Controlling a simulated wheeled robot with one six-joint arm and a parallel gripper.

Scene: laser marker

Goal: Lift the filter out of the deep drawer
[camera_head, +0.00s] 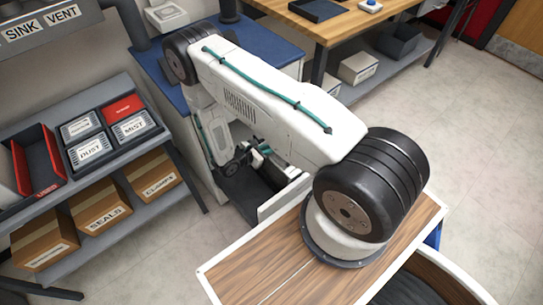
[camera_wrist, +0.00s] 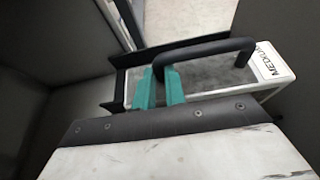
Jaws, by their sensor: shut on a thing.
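The filter (camera_wrist: 215,77) shows in the wrist view as a white-edged block with a grey top, a black arched handle (camera_wrist: 205,46) and a label reading "MEDIUM". My gripper (camera_wrist: 161,88) has its two teal fingers shut on the left end of that handle. In the head view my gripper (camera_head: 262,148) is low over the open deep drawer (camera_head: 285,200), under my arm. Dark drawer walls flank the filter in the wrist view. My arm hides most of the filter in the head view, and how high it sits cannot be told.
A grey shelf (camera_head: 185,183) with labelled bins and cardboard boxes stands at left. A blue-topped bench (camera_head: 262,48) is behind the drawer, and a wooden table (camera_head: 425,22) at back right. Clear floor (camera_head: 475,140) lies at right.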

